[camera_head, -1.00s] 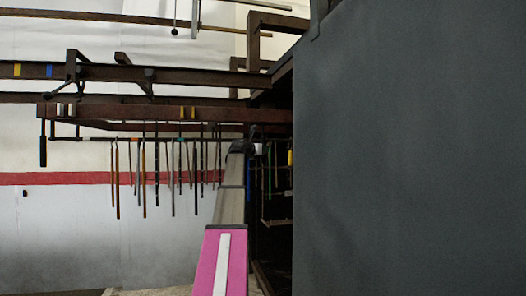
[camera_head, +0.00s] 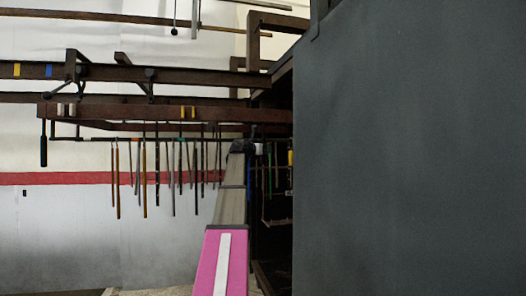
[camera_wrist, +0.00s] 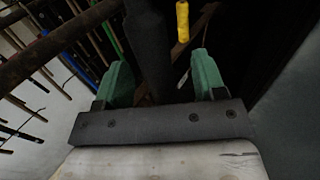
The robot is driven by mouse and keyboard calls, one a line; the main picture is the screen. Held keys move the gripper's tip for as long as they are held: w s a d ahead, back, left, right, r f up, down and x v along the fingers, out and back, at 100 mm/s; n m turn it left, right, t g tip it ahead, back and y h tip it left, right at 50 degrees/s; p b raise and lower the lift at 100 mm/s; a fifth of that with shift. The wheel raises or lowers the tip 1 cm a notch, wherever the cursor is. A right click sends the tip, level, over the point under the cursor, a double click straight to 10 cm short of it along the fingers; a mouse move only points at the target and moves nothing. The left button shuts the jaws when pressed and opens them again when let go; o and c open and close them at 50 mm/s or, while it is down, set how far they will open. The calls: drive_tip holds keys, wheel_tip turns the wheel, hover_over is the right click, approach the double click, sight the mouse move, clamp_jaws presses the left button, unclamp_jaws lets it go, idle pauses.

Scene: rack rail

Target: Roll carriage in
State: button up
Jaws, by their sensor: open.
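The carriage (camera_head: 150,112) appears to be the dark brown frame hung with several thin rods (camera_head: 144,180). Its right end reaches the dark opening beside a large grey panel (camera_head: 410,150). Dark rails (camera_head: 200,77) run above and behind it. In the wrist view, my gripper (camera_wrist: 163,78) has two green fingers spread apart. A thick dark upright bar (camera_wrist: 150,45) shows between and beyond them; I cannot tell whether they touch it. A brown bar (camera_wrist: 50,52) with rods lies at the upper left. In the head view my arm hides the fingers.
The grey panel fills the right side of the head view. Several rods and a yellow-handled piece (camera_wrist: 182,20) hang close to my gripper. A pale wall with a red stripe (camera_head: 60,178) stands behind. Space below the rods at the left looks clear.

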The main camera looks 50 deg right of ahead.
drive_tip(key=shift+a, duration=0.15)
drive_tip(key=a, duration=0.8)
drive_tip(key=shift+s+a, duration=0.35)
idle(0.6)
drive_tip(key=a, duration=1)
drive_tip(key=shift+s+a, duration=0.35)
drive_tip(key=shift+a, duration=0.05)
